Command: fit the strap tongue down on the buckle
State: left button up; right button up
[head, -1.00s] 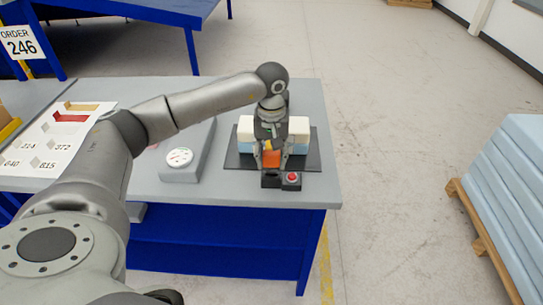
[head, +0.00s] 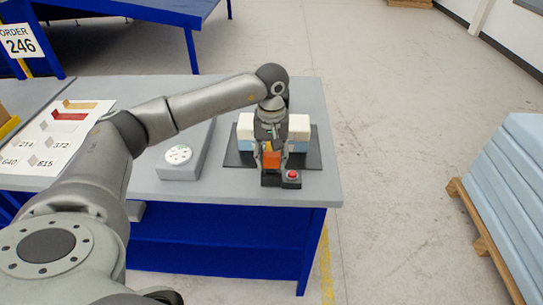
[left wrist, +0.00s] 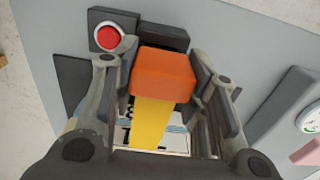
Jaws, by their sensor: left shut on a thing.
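My left gripper (head: 270,164) points down at the front of the foam stack and is shut on the orange strap tongue (head: 271,159). In the left wrist view the fingers (left wrist: 164,80) flank the orange tongue (left wrist: 163,72), with the yellow strap (left wrist: 152,122) running from it. The dark buckle (head: 270,181) sits just in front of the tongue, beside a red button (head: 292,174). In the left wrist view the buckle (left wrist: 166,37) is partly hidden behind the tongue. I cannot tell whether tongue and buckle touch. My right gripper is not in view.
White foam (head: 299,124) over blue foam (head: 300,147) stands on a dark plate (head: 312,160) on the grey table (head: 235,194). A grey box with a round dial (head: 178,155) stands to the left. The table's right edge is close by.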

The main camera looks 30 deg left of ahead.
pick_arm(q)
jog(key=shift+f+b, duration=1.1)
jog(key=shift+f, duration=0.3)
jog(key=o, duration=1.1)
jog(key=shift+r+p, duration=2.85)
jog(key=shift+r, duration=2.2)
